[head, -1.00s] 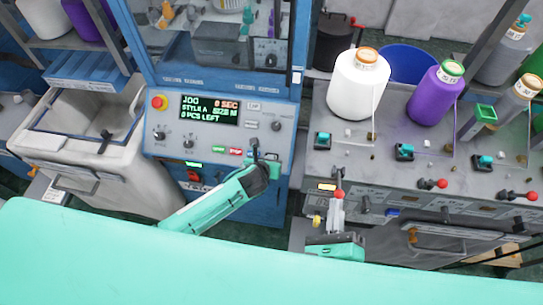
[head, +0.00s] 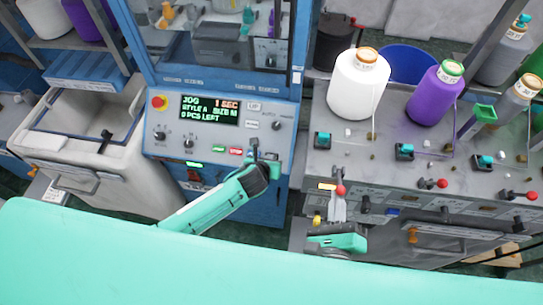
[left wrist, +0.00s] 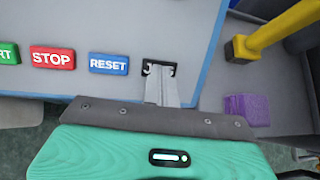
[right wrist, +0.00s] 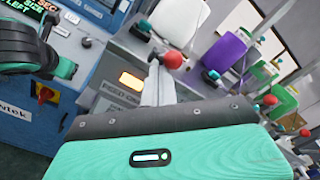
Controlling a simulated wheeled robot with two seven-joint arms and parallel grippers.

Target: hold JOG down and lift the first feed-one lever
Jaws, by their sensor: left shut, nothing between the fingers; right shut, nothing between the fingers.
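My left gripper (head: 255,150) is shut, its tips against the right side of the blue machine's control panel (head: 272,108). The display (head: 210,110) reads JOG, 1 SEC. My right gripper (head: 338,212) is shut with nothing between its fingers. Its tips are right at the first feed-one lever, under its red ball knob (head: 340,190); it also shows in the right wrist view (right wrist: 172,60). Exact contact is unclear.
An amber lamp (head: 327,186) is lit beside the first lever. More red-knobbed levers (head: 441,183) stick out farther right. White (head: 358,90) and purple (head: 436,95) yarn cones stand on the grey shelf. A red emergency knob (head: 159,102) sits at the panel's left.

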